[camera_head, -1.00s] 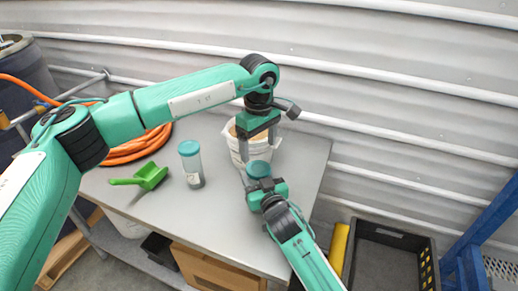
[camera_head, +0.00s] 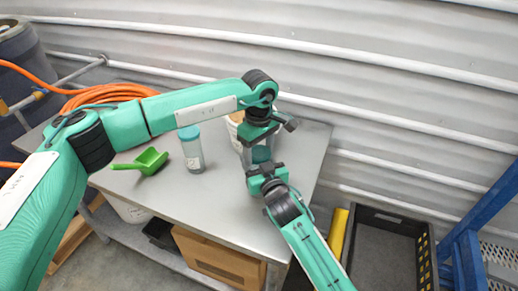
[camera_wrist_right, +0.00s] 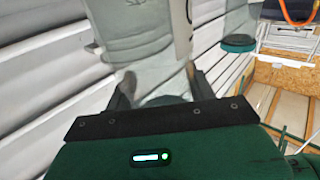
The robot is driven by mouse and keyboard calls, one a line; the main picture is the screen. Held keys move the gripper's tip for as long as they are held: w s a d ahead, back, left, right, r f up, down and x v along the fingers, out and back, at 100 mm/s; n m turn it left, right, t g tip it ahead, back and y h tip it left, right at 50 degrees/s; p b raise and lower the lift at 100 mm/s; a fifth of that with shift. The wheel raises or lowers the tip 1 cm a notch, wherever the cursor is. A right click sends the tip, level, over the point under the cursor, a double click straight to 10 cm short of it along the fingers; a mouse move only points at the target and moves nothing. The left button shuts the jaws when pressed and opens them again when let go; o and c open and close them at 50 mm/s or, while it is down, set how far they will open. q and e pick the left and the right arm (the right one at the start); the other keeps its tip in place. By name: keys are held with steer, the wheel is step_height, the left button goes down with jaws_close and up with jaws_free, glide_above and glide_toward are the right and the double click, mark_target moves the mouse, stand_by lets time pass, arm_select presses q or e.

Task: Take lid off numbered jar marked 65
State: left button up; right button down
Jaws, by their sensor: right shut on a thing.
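A clear jar with a teal lid (camera_head: 262,154) is in the head view, between my two grippers; most of its body is hidden. My right gripper (camera_head: 263,172) comes from the front right and is shut on this jar. My left gripper (camera_head: 258,148) points down from above, its fingers on either side of the lid; whether they touch it I cannot tell. In the right wrist view a pale, see-through body (camera_wrist_right: 150,50) fills the space beyond my right gripper (camera_wrist_right: 160,85). No number is legible. A second teal-lidded jar (camera_head: 192,150) stands upright on the table.
The grey table (camera_head: 215,215) holds a green scoop (camera_head: 148,161) at left and an orange hose coil (camera_head: 108,94) at the back. A dark crate (camera_head: 385,215) is to the right. The table's front middle is clear.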

mark_target(259, 152)
arm_select(q)
steer(key=c, duration=0.5)
steer(key=shift+w+n, duration=0.1)
steer(key=shift+n, duration=1.1)
arm_select(e)
steer(key=shift+s+a, duration=0.1)
steer(key=shift+a, duration=0.05)
arm_select(q)
steer(key=shift+r, duration=0.2)
steer(key=shift+r, duration=0.9)
steer(key=shift+r, duration=0.1)
steer(key=shift+r, duration=1.95)
arm_select(e)
steer(key=shift+c, duration=2.1)
jaws_free()
